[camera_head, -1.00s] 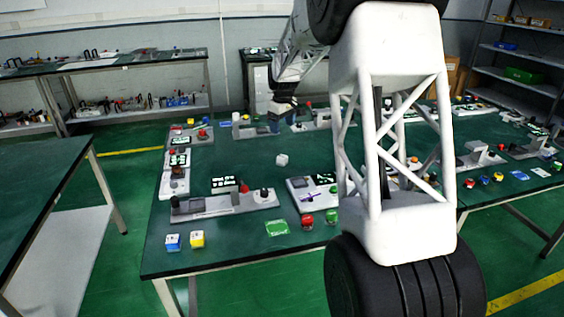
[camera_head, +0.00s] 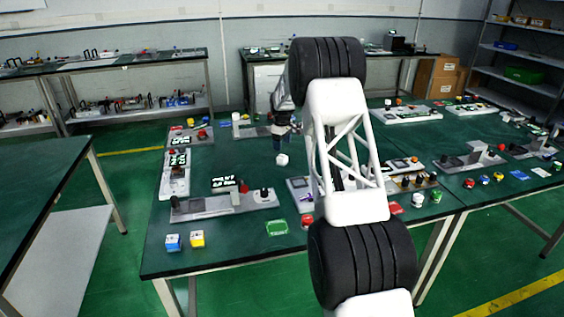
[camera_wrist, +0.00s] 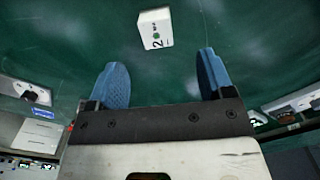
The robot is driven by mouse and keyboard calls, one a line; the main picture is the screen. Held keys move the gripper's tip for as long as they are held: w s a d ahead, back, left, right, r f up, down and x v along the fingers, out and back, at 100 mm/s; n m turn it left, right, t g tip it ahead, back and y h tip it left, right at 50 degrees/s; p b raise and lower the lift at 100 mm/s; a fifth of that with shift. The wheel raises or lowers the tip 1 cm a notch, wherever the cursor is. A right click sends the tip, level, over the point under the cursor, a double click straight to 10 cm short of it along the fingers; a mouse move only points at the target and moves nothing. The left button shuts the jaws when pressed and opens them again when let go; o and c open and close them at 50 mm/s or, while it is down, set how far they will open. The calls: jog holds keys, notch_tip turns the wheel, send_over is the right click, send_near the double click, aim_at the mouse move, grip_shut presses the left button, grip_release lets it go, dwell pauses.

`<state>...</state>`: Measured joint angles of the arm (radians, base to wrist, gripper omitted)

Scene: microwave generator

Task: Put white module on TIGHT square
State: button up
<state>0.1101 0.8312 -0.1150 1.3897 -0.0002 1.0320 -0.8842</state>
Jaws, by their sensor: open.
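The white module (camera_head: 282,160) is a small cube standing alone on the green tabletop. My gripper (camera_head: 278,143) is just above or behind the module in the head view. Its blue fingers show wide apart and empty in the wrist view (camera_wrist: 162,68). I cannot read "TIGHT" on any square. A green square card (camera_head: 277,227) with illegible lettering lies near the front edge.
A grey fixture with knobs (camera_head: 222,205) stands left of the green card. My arm hides part of the table's right half. The tabletop around the white module is clear.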

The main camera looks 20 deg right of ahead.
aim_at(282, 157)
jog(key=shift+w+d+f, duration=0.15)
jog(key=shift+w+f, duration=0.3)
jog(key=shift+f, duration=0.15)
jog(key=shift+f, duration=0.1)
jog(key=shift+f, duration=1.2)
jog(key=shift+f, duration=0.1)
jog(key=shift+s+f, duration=0.15)
jog(key=shift+f, duration=2.35)
jog(key=c, duration=1.1)
jog(key=shift+c, duration=0.2)
